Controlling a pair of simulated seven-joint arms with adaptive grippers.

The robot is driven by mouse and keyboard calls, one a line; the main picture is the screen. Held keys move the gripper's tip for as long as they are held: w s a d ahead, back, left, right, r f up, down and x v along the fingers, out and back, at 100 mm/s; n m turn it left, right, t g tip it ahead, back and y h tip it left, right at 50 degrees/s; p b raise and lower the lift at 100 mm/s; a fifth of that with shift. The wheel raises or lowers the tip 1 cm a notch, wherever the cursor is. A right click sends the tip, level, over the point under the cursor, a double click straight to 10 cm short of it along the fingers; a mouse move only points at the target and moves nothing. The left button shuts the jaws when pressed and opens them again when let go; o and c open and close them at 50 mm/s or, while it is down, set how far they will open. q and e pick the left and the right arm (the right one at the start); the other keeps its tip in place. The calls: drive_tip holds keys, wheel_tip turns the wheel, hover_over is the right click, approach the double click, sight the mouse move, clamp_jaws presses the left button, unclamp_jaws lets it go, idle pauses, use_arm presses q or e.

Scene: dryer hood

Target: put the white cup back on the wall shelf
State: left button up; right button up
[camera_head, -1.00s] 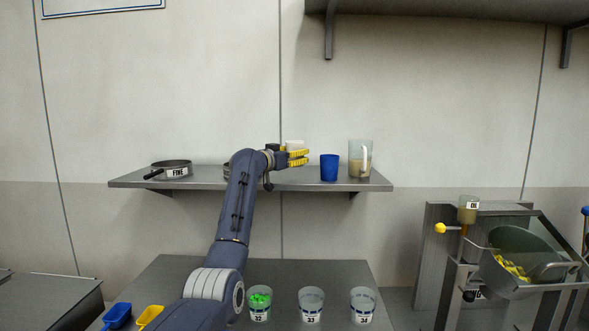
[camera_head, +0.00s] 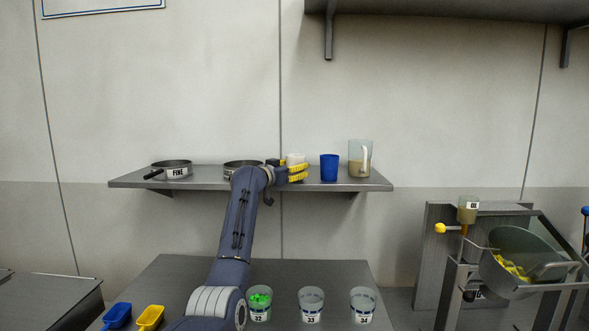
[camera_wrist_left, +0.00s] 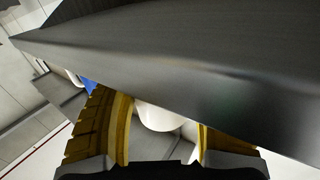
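The white cup (camera_head: 295,158) is upright at the wall shelf (camera_head: 215,184), just left of the blue cup (camera_head: 329,168). My left gripper (camera_head: 298,173) has its yellow fingers around the white cup, at the height of the shelf's front edge. The fingers hide the cup's lower part, so I cannot tell if its base touches the shelf. In the left wrist view the white cup (camera_wrist_left: 158,116) sits between the two yellow fingers (camera_wrist_left: 163,137), which look closed on it. The grey shelf (camera_wrist_left: 190,65) fills the upper part there. My right gripper is not in view.
A clear pitcher (camera_head: 360,158) stands right of the blue cup. A pan marked FINE (camera_head: 172,167) and another pan (camera_head: 240,167) sit on the shelf's left side. Below, a table (camera_head: 190,268) holds numbered cups and small scoops. A higher shelf (camera_head: 450,12) hangs upper right.

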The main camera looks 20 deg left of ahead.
use_arm(q)
drive_tip(key=o, duration=0.4)
drive_tip(key=shift+r, duration=0.15)
drive_tip(key=shift+v, duration=6.05)
